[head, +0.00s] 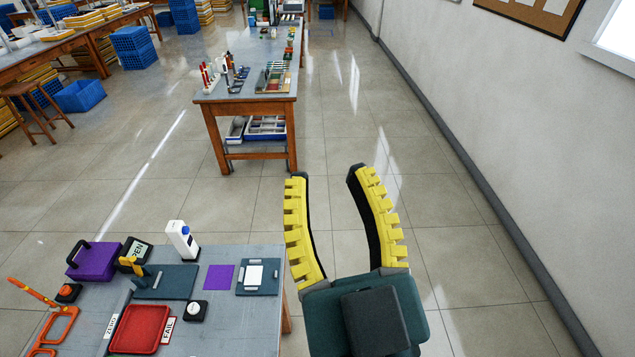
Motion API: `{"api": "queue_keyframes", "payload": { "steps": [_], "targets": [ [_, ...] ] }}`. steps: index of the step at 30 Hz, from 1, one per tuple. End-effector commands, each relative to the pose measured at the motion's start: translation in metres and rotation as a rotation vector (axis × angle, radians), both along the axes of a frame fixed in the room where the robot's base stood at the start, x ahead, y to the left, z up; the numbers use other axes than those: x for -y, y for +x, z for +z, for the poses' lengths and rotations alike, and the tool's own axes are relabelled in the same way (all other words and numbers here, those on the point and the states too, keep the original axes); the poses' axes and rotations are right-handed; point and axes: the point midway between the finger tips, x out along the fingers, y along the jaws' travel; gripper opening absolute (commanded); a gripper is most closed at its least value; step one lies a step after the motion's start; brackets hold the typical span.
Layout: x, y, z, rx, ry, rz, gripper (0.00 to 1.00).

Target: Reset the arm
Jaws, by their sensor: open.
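My gripper (327,178) is open and empty, with its two yellow-padded fingers spread apart. It shows in the head view right of the near workbench (262,318), and the tiled floor shows between its fingers. The fingers point away toward the far end of the room. No eyeglass frame can be made out between or at the fingers.
On the near bench are a purple box (93,260), a red tray (140,329), a white bottle-like device (182,239), a purple square (219,278) and orange handles (60,325). Another bench (247,97) stands ahead. A wall (520,130) rises at right; floor between is clear.

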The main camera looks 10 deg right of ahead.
Motion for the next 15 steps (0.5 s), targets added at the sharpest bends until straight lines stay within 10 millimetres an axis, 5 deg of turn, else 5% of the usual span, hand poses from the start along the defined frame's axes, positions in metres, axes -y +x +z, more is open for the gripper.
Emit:
{"api": "queue_keyframes", "payload": {
  "steps": [8, 11, 15],
  "targets": [
    [-0.001, 0.0, 0.004, -0.001, 0.0, 0.001, 0.38],
    [-0.001, 0.001, 0.024, -0.002, 0.0, 0.001, 0.38],
    [-0.001, 0.001, 0.077, -0.002, 0.003, 0.002, 0.38]
  ]
}}
